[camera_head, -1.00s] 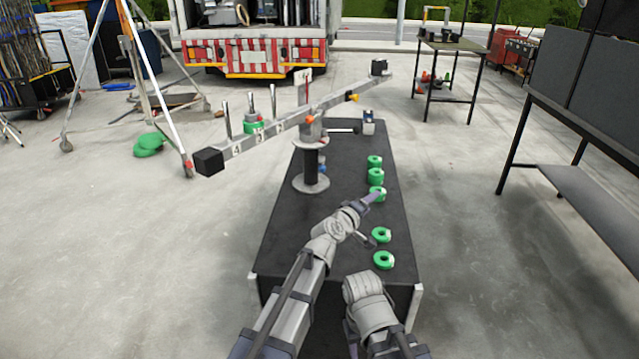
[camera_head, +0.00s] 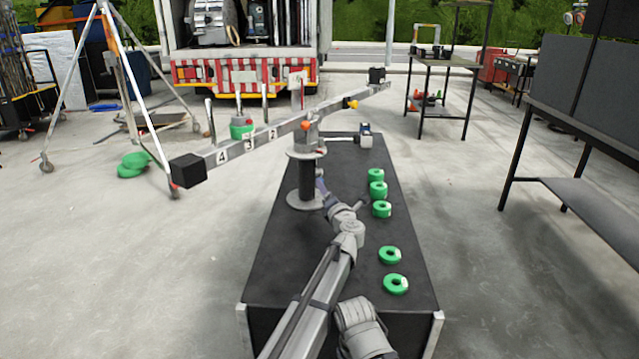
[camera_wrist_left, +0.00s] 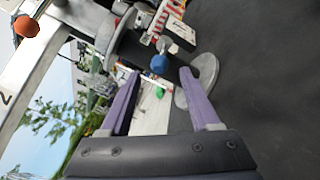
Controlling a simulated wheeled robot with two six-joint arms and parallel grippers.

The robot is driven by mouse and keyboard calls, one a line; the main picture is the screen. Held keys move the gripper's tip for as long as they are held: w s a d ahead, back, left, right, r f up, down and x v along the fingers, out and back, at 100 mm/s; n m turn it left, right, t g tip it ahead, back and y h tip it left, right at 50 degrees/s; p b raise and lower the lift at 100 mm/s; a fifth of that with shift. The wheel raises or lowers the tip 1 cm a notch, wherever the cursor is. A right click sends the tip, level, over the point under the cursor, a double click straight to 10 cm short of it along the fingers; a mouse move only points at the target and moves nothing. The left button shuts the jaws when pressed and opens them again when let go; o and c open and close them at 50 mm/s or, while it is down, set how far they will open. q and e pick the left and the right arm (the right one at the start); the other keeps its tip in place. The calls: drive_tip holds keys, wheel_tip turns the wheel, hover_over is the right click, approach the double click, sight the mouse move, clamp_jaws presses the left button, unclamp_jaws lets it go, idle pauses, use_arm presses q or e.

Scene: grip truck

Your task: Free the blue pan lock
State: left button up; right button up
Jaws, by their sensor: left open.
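In the head view my left gripper (camera_head: 319,179) is at the right side of the dark post (camera_head: 306,181), and the blue knob is not clearly visible there. My right gripper is out of view.
The post carries a long balance beam (camera_head: 245,146) with an orange knob (camera_head: 306,126), a yellow knob (camera_head: 351,104) and a black block (camera_head: 188,170). Several green rings (camera_head: 389,255) lie along the right of the black table (camera_head: 290,265). A tripod (camera_head: 134,85) stands left.

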use_arm(q)
drive_tip(key=x, duration=0.7)
clamp_jaws()
idle(0.4)
idle(0.9)
